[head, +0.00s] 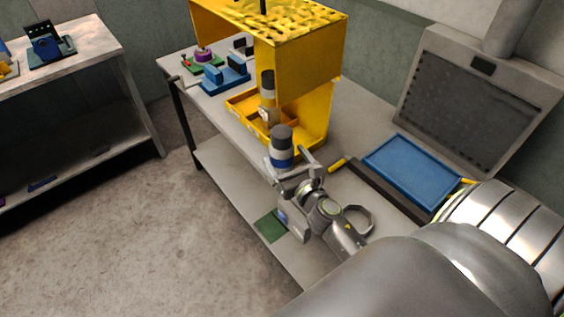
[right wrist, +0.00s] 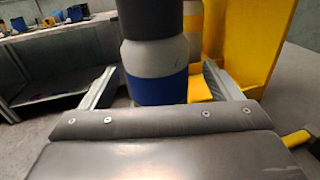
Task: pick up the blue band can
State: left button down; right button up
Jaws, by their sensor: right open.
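The blue band can (head: 281,157) stands upright near the front edge of the grey table, with a dark top, a pale middle and a blue band low down. My right gripper (head: 292,166) is open, its fingers on either side of the can. In the right wrist view the can (right wrist: 157,62) is between the two spread fingers of the gripper (right wrist: 160,88), with gaps at both sides. The can's bottom is hidden by the gripper body. My left gripper is not in view.
A yellow stand with a tray (head: 243,108) is just behind the can; another dark-topped can (head: 267,84) stands in it. A blue tray (head: 412,170) lies to the right. Blue fixtures (head: 226,80) are at the far left of the table.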

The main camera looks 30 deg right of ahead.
jog(key=w, duration=0.4)
jog(key=shift+d, duration=0.2)
grip_shut()
dwell(0.3)
